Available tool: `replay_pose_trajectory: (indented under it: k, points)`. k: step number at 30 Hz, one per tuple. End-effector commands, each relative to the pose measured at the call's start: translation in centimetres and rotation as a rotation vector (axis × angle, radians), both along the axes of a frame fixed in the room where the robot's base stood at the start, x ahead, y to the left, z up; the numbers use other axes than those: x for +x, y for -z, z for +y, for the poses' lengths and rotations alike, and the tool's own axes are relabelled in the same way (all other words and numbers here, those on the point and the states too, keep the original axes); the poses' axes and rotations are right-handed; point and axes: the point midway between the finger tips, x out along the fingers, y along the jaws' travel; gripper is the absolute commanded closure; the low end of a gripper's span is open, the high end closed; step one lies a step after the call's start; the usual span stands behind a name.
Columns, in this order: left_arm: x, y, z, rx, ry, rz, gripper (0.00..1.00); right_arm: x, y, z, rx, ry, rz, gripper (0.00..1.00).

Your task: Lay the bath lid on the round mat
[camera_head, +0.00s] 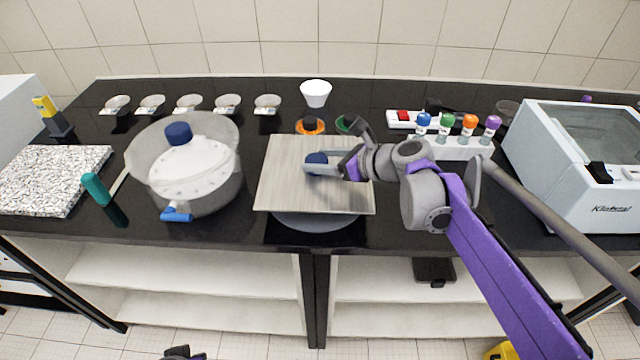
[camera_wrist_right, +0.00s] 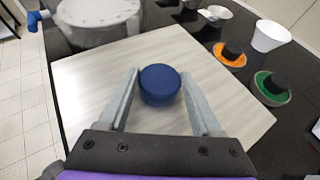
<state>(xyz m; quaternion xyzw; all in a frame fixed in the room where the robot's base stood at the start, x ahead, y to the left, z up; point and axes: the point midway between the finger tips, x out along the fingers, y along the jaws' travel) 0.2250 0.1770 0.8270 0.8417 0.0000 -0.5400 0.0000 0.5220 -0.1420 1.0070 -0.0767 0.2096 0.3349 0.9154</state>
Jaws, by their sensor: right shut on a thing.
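The bath lid (camera_head: 290,185) is a pale, wood-grained square plate with a dark blue round knob (camera_wrist_right: 160,84). My right gripper (camera_head: 318,168) is shut on the knob, one finger on each side of it. The lid also fills much of the right wrist view (camera_wrist_right: 100,75). The round mat (camera_head: 315,222) is a grey disc near the table's front edge. Only its front rim shows, because the lid covers the rest. The lid is over the mat, and I cannot tell whether they touch. My left gripper is not clearly in view.
A large pot with a white lid (camera_head: 205,160) stands left of the bath lid. Orange (camera_head: 310,126) and green (camera_head: 345,123) pieces and a white bowl (camera_head: 316,93) are behind it. A bottle rack (camera_head: 450,150) and a grey machine (camera_head: 570,170) are right.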

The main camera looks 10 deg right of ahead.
Motion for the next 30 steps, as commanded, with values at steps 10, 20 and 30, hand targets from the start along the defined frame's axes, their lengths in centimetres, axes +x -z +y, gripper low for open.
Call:
replay_pose_trajectory:
  k: [10,20,30]
  points:
    - [0.0,0.7,0.0,0.0,0.0,0.002,1.0,0.0,3.6,0.0,0.001,0.0,-0.001,1.0]
    - [-0.1,1.1,0.0,0.0,0.0,0.003,1.0,0.0,6.0,0.0,0.001,0.0,-0.001,1.0]
    - [-0.1,1.2,0.0,0.0,0.0,0.004,1.0,0.0,6.3,0.0,0.0,-0.001,0.0,0.15]
